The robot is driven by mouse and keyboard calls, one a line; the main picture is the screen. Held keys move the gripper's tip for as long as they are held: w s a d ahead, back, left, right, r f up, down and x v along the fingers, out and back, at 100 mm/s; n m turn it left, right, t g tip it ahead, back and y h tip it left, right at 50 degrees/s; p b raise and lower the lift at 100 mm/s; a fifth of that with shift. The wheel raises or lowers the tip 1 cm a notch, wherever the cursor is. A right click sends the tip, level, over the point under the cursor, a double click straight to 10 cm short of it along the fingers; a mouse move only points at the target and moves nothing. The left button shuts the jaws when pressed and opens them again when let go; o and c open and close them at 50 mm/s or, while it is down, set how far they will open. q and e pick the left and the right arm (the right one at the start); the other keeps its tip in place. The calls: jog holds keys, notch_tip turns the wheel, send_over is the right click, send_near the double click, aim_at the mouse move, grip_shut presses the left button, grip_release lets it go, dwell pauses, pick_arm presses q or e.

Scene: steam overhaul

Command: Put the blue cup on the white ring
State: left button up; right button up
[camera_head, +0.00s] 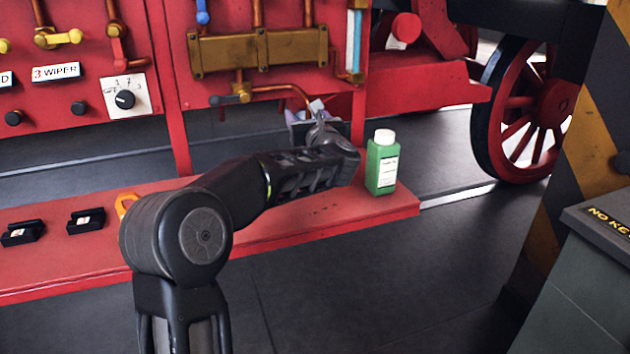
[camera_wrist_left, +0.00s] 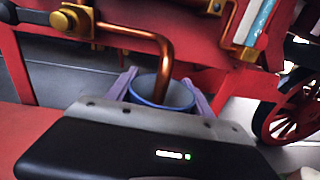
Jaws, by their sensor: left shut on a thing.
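My left gripper (camera_head: 312,113) is beside the front of the red panel, over the red shelf. In the left wrist view its two purple fingers (camera_wrist_left: 162,94) are shut on the blue cup (camera_wrist_left: 150,97), one on each side. The cup looks upright, with its open rim upward, and its lower part is hidden behind my gripper body. In the head view my wrist hides most or all of the cup. A copper pipe comes down at the cup's mouth; I cannot tell whether its end is inside. No white ring shows in either view. My right gripper is not in view.
A green bottle with a white cap (camera_head: 382,163) stands on the red shelf (camera_head: 300,222), just right of my wrist. A copper pipe (camera_head: 285,88) and brass manifold (camera_head: 258,50) are close above my gripper. Two black blocks and an orange piece (camera_head: 126,203) are on the left.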

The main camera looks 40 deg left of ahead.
pick_arm(q)
jog(key=shift+s+r, duration=0.1)
jog(key=shift+s, duration=0.05)
jog(key=shift+f+b, duration=0.4)
jog(key=shift+f, duration=2.15)
jog(key=shift+f, duration=0.1)
jog(key=shift+f+b, duration=0.3)
jog(key=shift+f, duration=2.1)
jog(key=shift+f, duration=0.15)
jog(key=o, duration=1.6)
